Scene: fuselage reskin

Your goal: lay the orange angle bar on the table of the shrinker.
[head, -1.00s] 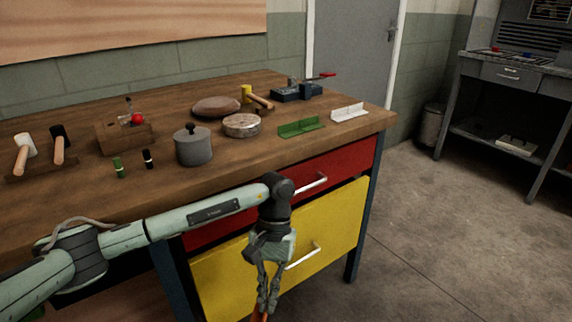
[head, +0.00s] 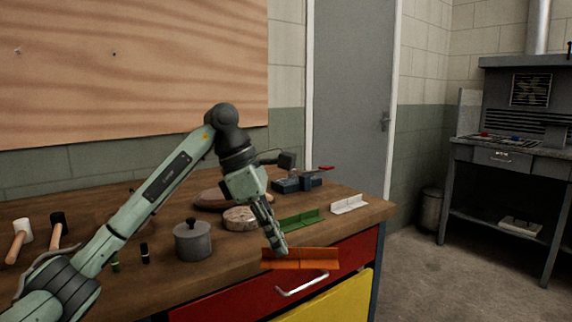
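The orange angle bar (head: 305,260) hangs level in my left gripper (head: 277,243), in front of the workbench's front right edge. The gripper's fingers are shut on the bar near its left part. The shrinker, a dark blue tool with a red-tipped lever (head: 298,185), stands at the back right of the bench, behind the bar and apart from it. My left wrist and forearm partly cover the area around it, and its small table is hard to make out. My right gripper is not in view.
A round wooden block (head: 239,219) and a grey lidded pot (head: 193,240) stand to the left. The yellow drawer (head: 345,300) sticks out below.

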